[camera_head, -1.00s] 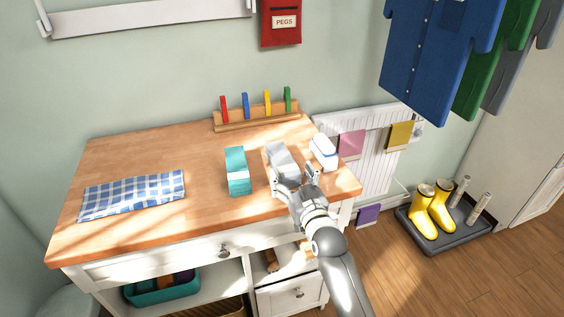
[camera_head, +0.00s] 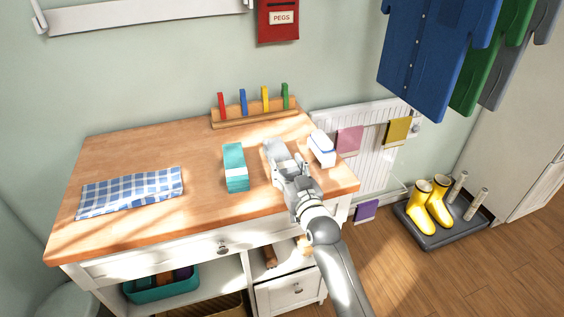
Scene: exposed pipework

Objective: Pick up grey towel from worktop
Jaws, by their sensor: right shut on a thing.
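The grey towel (camera_head: 275,149) is on the right part of the wooden worktop (camera_head: 135,155), just right of a teal box. My right gripper (camera_head: 284,167) comes in from the lower right and is shut on the near part of the towel. The fingers and wrist hide that part, and I cannot tell whether the towel still touches the worktop. My left gripper is out of view.
A teal box (camera_head: 235,168) and a white and blue item (camera_head: 321,149) stand close on either side. A rack of coloured pegs (camera_head: 255,117) is at the back. A blue checked cloth (camera_head: 131,191) lies at left. The worktop's middle is clear.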

